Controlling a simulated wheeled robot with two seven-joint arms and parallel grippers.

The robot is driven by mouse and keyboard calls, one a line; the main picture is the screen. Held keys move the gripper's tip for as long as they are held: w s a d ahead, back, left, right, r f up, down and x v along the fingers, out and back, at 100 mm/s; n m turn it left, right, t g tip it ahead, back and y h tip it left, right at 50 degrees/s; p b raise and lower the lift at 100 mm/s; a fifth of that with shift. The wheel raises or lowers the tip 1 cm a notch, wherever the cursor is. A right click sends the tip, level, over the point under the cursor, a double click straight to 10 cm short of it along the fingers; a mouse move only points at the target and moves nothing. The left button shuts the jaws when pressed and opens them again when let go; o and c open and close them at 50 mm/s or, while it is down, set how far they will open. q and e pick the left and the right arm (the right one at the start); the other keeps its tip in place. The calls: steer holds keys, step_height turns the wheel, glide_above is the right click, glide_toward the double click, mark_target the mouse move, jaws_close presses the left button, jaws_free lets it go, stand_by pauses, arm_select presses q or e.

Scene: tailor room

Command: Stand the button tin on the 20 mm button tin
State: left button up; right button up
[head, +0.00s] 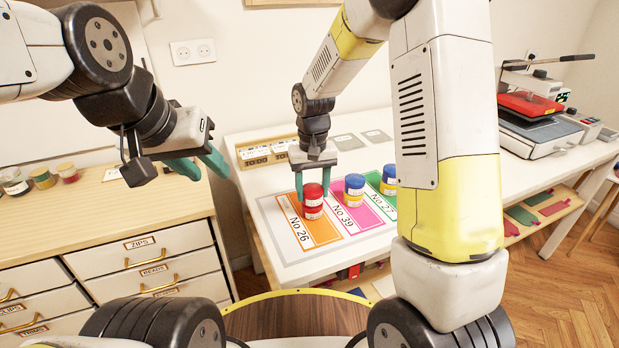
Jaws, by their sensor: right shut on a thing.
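My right gripper (313,191) points down over the orange strip (327,234) marked No 26. It is shut on a red button tin (313,190) with a pale label. Directly below is another red and white tin (312,211), upright on the strip. The held tin is lined up over it; I cannot tell whether it rests on it or is just above. The size print on the labels is too small to read. My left gripper (211,176) is open and empty, left of the white table.
Blue tins (354,190) stand stacked on the pink strip, close to the right of my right gripper. Another blue tin (389,180) stands on the green strip, partly hidden by my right arm. A partitioned box (262,152) is behind. A drawer cabinet (105,209) with jars is left.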

mark_target(312, 189)
steer(key=shift+f, duration=0.2)
steer(key=o, duration=1.4)
steer(key=shift+o, duration=0.2)
steer(key=shift+r, duration=0.1)
step_height(312, 189, up, 12)
steer(key=s+d+r+t+y, duration=0.1)
steer(key=s+d+r+t, duration=0.2)
steer(key=s, duration=0.7)
steer(key=s+d+r+m+t+y, duration=0.1)
steer(key=s+d+r+t, duration=0.2)
steer(key=s, duration=0.6)
steer(key=d+r, duration=0.2)
steer(key=d, duration=0.1)
steer(key=shift+s+d+r+m, duration=0.3)
steer(key=shift+s+d, duration=0.1)
